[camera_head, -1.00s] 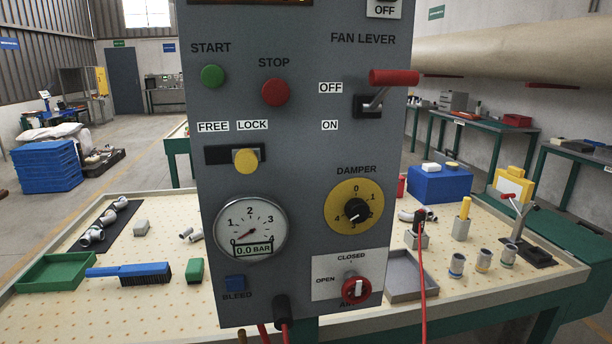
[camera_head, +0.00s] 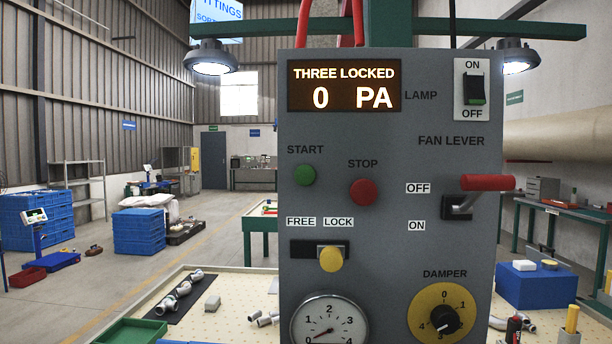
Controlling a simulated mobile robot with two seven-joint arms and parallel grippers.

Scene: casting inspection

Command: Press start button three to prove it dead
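The grey control panel (camera_head: 395,210) stands upright in the middle of the head view. Its green START button (camera_head: 305,175) is at the upper left, with the red STOP button (camera_head: 364,192) to its right. The lit display (camera_head: 344,85) reads "THREE LOCKED" and "0 PA". The yellow slide knob (camera_head: 331,259) sits below the LOCK label, at the right of its slot. The red fan lever (camera_head: 487,183) is up by OFF. The damper dial (camera_head: 444,319) and the pressure gauge (camera_head: 328,325) are partly cut by the bottom edge. Neither gripper shows.
The lamp switch (camera_head: 474,89) is at the panel's upper right. Behind stands the pegboard table (camera_head: 235,290) with pipe fittings on a dark mat (camera_head: 160,309), a green tray (camera_head: 130,331) and a blue box (camera_head: 527,287). Blue crates (camera_head: 139,232) stand on the floor at left.

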